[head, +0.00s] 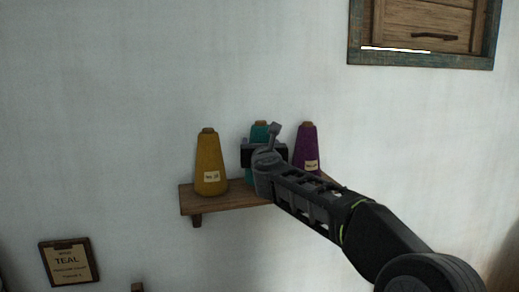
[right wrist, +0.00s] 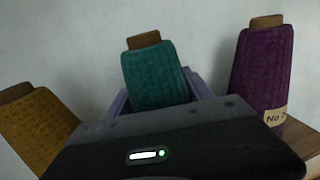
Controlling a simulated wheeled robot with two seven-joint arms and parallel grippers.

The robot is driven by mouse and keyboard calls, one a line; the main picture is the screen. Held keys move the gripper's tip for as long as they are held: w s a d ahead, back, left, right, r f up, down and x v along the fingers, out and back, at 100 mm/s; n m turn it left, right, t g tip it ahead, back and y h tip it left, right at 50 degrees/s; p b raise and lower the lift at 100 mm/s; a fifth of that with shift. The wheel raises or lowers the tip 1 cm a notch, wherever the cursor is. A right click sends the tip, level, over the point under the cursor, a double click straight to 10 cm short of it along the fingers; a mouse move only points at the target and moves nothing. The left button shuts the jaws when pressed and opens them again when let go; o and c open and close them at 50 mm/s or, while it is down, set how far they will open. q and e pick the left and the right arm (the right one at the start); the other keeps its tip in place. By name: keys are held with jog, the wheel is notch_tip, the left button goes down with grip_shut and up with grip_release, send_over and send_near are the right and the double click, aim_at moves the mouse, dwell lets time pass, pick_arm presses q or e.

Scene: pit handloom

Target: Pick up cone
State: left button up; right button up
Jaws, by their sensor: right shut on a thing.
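A teal cone of yarn (head: 260,130) stands between a yellow cone (head: 210,163) and a purple cone (head: 307,148) at a small wooden wall shelf (head: 185,200). My right gripper (head: 262,152) is in front of the teal cone and hides most of it. In the right wrist view the teal cone (right wrist: 155,78) sits between the gripper's fingers (right wrist: 158,98), which are shut on it. Its lower part is hidden by the gripper body, so I cannot tell whether it touches the shelf. My left gripper is not in view.
The yellow cone (right wrist: 38,125) and purple cone (right wrist: 262,72) stand close on either side of the gripper in the right wrist view. A sign reading TEAL (head: 69,262) hangs low on the left wall. A wooden shutter (head: 425,25) is at upper right.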

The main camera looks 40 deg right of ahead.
aim_at(260, 122)
notch_tip(260, 122, up, 6)
jog(key=shift+f+p, duration=0.1)
jog(key=shift+p, duration=1.05)
jog(key=shift+s+a+b, duration=0.15)
jog(key=shift+s+b, duration=0.15)
jog(key=v, duration=0.3)
jog(key=d+b+v, duration=0.1)
jog(key=v, duration=0.2)
jog(key=b+v, duration=0.1)
jog(key=v, duration=0.2)
jog(key=shift+s+d, duration=0.25)
jog(key=shift+s, duration=0.15)
jog(key=s+d+v, duration=0.1)
jog(key=v, duration=0.8)
jog(key=shift+s, duration=0.3)
jog(key=shift+d, duration=0.15)
